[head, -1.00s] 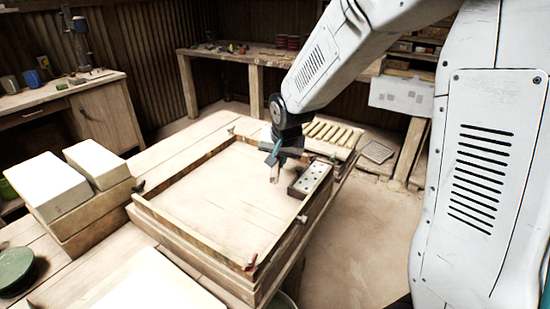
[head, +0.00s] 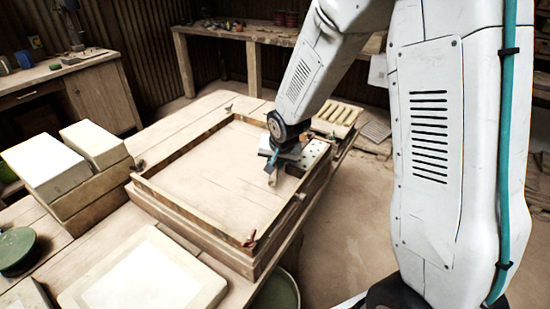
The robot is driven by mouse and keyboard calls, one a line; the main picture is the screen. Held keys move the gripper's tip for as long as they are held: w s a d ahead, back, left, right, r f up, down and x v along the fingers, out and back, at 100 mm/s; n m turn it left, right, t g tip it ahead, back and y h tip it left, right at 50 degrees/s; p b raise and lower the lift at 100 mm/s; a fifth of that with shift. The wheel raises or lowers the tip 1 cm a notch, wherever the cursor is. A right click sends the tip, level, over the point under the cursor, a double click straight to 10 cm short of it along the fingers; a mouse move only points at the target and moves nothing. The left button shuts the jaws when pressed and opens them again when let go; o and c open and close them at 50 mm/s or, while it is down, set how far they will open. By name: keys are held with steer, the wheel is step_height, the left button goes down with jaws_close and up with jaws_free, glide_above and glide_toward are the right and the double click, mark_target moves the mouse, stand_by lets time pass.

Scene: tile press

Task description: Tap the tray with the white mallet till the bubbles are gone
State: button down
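A wooden-framed shallow tray (head: 193,232) with a pale flat floor stands on the table. A cream tray (head: 212,286) with a white fill lies in front of it at the bottom left. I cannot tell which one the task means. Bubbles cannot be made out in either. My gripper (head: 271,178) points down over the right part of the wooden frame, beside a grey block with dark holes (head: 314,154). Its fingers are small and partly hidden by the wrist, so its opening and any hold do not show. I cannot pick out a white mallet.
Pale blocks (head: 45,165) sit on the left of the table, with a green round dish (head: 17,250) in front of them. A slatted rack (head: 337,115) is at the far right end. A green tub (head: 277,292) stands below the table's right edge.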

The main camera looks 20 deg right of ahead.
stand_by(0.3)
steer(key=shift+r, duration=2)
steer(key=shift+f, duration=0.1)
step_height(320, 180, down, 5)
steer(key=shift+r, duration=2.35)
